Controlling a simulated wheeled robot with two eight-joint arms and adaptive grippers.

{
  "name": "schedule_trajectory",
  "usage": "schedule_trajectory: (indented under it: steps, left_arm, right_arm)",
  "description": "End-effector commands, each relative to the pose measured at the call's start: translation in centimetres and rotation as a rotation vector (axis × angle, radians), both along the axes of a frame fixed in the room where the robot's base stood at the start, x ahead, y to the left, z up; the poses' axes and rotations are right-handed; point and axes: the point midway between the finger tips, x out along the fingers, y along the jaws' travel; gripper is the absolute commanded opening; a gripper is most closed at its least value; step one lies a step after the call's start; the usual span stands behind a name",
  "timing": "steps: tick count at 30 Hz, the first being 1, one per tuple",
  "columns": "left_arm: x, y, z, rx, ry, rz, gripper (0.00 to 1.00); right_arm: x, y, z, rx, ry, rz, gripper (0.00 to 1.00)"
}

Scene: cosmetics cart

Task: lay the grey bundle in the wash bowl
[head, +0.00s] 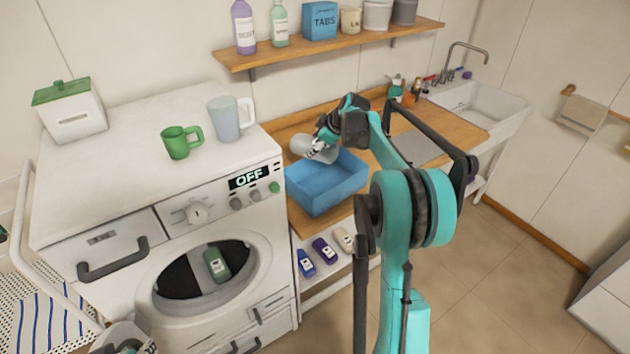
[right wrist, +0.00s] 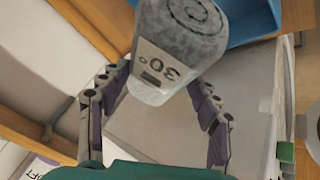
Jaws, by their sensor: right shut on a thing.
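The grey bundle (head: 306,146) is a rolled grey cloth with a pale band reading 30°, which also shows in the right wrist view (right wrist: 182,38). My right gripper (head: 323,140) is shut on it, with one finger on either side in the right wrist view (right wrist: 160,85). The blue wash bowl (head: 318,196) is a rectangular tub on the wooden counter. The bundle shows at the bowl's back left rim in the head view; I cannot tell its height above the rim. A blue bowl corner (right wrist: 250,22) shows beside the bundle. My left gripper is not in view.
A white washing machine (head: 150,215) stands left of the bowl, with a green mug (head: 178,144) and a clear jug (head: 226,122) on top. A wooden shelf (head: 290,58) with bottles and pots hangs above the counter. A sink (head: 490,104) lies at the right.

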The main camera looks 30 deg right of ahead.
Motion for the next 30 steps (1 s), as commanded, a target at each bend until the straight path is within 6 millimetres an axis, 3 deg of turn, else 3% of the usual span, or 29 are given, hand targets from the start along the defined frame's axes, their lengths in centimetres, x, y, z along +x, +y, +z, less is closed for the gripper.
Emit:
schedule_trajectory:
  steps: [5,15,26,30]
  left_arm:
    - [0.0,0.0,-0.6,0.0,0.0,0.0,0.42]
    - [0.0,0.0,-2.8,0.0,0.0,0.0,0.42]
    - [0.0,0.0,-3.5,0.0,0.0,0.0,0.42]
    - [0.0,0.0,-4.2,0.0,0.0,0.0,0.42]
  right_arm:
    - [0.0,0.0,-2.2,0.001,0.0,-0.001,0.06]
    - [0.0,0.0,-11.2,0.0,0.0,0.0,0.06]
    - [-0.1,0.0,-14.7,0.0,0.0,0.0,0.06]
    - [-0.1,-0.1,-17.1,0.0,0.0,0.0,0.06]
